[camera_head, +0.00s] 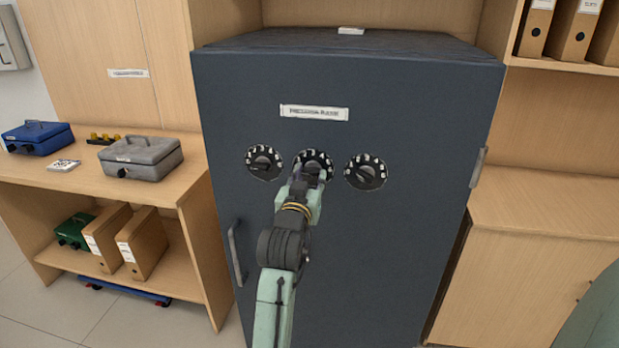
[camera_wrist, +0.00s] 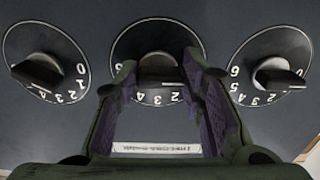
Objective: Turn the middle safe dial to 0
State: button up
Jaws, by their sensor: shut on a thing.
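The middle safe dial (camera_head: 315,160) is a round black dial with white numerals on the front of the dark grey safe (camera_head: 400,235). In the wrist view, the middle dial (camera_wrist: 122,47) lies between the other two, and its dark knob (camera_wrist: 158,66) is between my finger pads. My gripper (camera_head: 306,180) is shut on this knob, one finger on each side, in the wrist view too (camera_wrist: 160,74). The numerals 2, 3 and 4 show on the dial's lower rim there. My fingers hide some of the others, and I cannot tell which number the knob points at.
The left dial (camera_head: 264,162) and right dial (camera_head: 365,172) sit close on either side. A white label (camera_head: 314,113) is above them. The safe has a handle (camera_head: 235,255) at lower left. A wooden shelf with cash boxes (camera_head: 140,156) stands left.

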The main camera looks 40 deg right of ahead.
jog(key=o, duration=1.1)
jog(key=shift+o, duration=0.2)
jog(key=v, duration=1.2)
